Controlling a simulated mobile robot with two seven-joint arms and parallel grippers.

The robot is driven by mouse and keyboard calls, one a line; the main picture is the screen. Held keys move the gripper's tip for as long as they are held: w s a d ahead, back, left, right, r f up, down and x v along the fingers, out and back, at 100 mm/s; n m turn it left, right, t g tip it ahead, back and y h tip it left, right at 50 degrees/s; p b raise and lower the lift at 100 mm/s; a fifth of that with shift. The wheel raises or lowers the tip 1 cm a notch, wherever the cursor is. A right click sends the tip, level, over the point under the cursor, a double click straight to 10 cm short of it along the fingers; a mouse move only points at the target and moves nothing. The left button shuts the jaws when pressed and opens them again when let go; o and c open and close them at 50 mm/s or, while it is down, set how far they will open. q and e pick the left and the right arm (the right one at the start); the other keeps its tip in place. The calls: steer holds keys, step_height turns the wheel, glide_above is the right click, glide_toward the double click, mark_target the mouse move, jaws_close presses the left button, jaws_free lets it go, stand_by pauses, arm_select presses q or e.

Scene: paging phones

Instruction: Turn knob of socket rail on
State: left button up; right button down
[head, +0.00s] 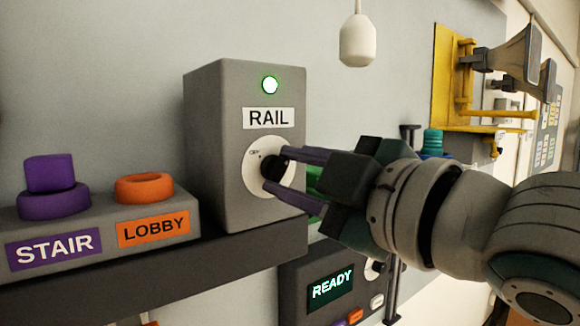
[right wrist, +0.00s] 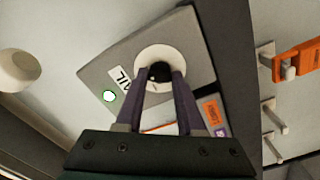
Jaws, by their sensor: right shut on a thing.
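The socket rail is a grey box (head: 205,130) labelled RAIL on a dark shelf in the head view, and it also shows in the right wrist view (right wrist: 100,72). Its round lamp (head: 270,85) glows green. Below the label is a white dial with a black knob (head: 270,168); the knob also shows in the right wrist view (right wrist: 159,72). My right gripper (head: 284,175) comes in from the right with its purple fingers shut on the knob. The fingers partly cover the knob and dial, so its pointer is hard to read. My left gripper is not in view.
Left of the box are a purple STAIR button (head: 52,188) and an orange LOBBY button (head: 144,188). Below the shelf (head: 150,262) is a panel reading READY (head: 331,287). A white pendant (head: 358,40) hangs above; a yellow bracket (head: 447,75) and horns (head: 515,55) are at right.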

steer(key=shift+m, duration=1.1)
steer(key=c, duration=0.5)
jaws_free()
